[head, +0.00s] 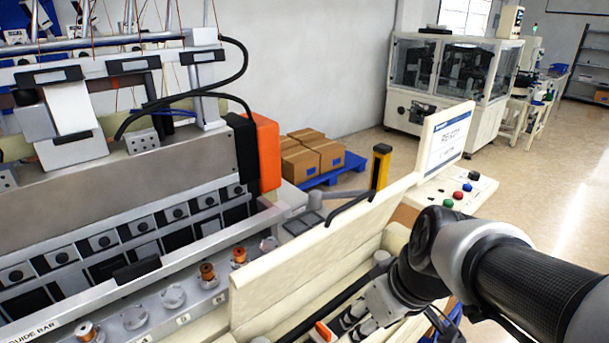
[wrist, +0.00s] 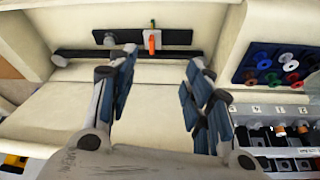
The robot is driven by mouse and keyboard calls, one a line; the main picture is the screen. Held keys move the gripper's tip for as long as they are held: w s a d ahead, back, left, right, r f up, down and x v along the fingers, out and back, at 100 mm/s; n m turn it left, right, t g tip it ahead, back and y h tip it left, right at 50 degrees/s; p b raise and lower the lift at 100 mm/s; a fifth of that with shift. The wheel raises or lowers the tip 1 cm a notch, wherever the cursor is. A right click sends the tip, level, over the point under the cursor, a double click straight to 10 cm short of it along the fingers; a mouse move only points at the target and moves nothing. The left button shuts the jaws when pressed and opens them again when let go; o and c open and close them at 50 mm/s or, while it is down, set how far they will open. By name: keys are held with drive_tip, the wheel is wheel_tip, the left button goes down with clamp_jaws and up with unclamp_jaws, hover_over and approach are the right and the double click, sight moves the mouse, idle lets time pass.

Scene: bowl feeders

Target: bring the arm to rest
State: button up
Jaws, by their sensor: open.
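My gripper (wrist: 162,72) is open, with nothing between its blue-padded fingers in the wrist view. In the head view my arm reaches in from the lower right, and my gripper (head: 350,322) points down and left over the open cream compartment (head: 330,255). The fingertips are partly cut off or hidden there. Beyond the fingers in the wrist view, a black strip (wrist: 178,37) on the cream surface carries an orange-handled item (wrist: 152,42) and a pale grey piece. The fingers look apart from both.
A row of spool posts (head: 172,297), some with copper spools (head: 207,273), runs along the machine at left. A cream panel (head: 300,262) stands beside my gripper. A screen (head: 449,135) and a button box (head: 460,186) are behind the arm. A blue board (wrist: 280,62) holds coloured spools.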

drive_tip(key=shift+s+a+r, duration=0.15)
drive_tip(key=shift+s+a, duration=0.05)
drive_tip(key=shift+s, duration=0.4)
drive_tip(key=s+r+m+h, duration=0.1)
drive_tip(key=s+m, duration=0.3)
drive_tip(key=s, duration=0.6)
drive_tip(key=shift+s+d+r+t+h, duration=0.2)
drive_tip(key=shift+d+r+t+h, duration=0.15)
drive_tip(key=shift+r, duration=0.2)
drive_tip(key=shift+a, duration=0.1)
drive_tip(key=shift+c, duration=0.2)
idle(0.4)
